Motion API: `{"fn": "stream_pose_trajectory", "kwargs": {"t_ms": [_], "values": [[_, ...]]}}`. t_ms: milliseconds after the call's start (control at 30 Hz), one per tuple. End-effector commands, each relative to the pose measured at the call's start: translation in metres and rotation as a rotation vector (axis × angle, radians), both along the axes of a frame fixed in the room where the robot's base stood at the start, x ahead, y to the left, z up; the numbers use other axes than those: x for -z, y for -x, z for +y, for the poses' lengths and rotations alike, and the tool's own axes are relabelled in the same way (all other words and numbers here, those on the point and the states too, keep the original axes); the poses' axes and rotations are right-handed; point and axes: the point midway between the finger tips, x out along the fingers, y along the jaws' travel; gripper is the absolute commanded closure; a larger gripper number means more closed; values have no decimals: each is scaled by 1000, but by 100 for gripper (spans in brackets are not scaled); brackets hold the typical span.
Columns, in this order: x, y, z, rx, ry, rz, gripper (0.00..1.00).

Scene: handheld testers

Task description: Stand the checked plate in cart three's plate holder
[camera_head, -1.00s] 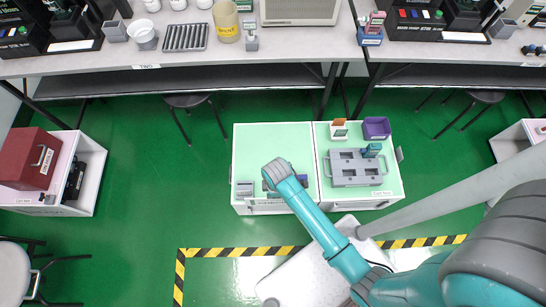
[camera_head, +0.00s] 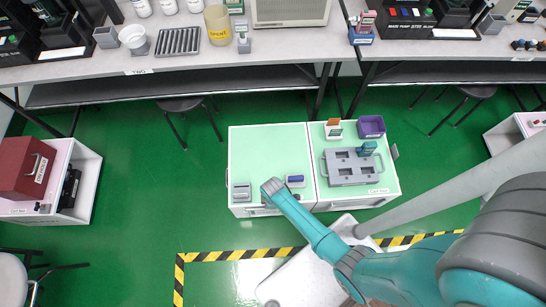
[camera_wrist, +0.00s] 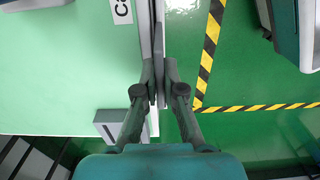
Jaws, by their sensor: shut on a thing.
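My gripper (camera_wrist: 160,72) is shut on a thin grey piece (camera_wrist: 160,25), seen edge-on between the fingers in the wrist view. I cannot tell for sure whether this is the checked plate. In the head view my gripper (camera_head: 272,202) is at this front edge, mostly hidden under my teal arm. A plate holder is not clearly seen.
A small grey block (camera_head: 241,192) and a blue-topped item (camera_head: 295,181) are on the left cart. The right cart, labelled four (camera_head: 378,191), bears a grey handled fixture (camera_head: 350,180), a teal tester (camera_head: 366,149) and a purple bin (camera_head: 371,127).

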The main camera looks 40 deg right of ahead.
Motion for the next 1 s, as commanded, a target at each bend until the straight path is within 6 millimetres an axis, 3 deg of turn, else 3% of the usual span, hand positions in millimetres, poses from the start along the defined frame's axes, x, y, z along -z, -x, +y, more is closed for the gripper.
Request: {"fn": "stream_pose_trajectory", "kwargs": {"t_ms": [467, 500, 600, 1000], "values": [[10, 0, 0, 0, 0, 0, 100], [10, 0, 0, 0, 0, 0, 88], [10, 0, 0, 0, 0, 0, 67], [5, 0, 0, 0, 0, -2, 67]]}}
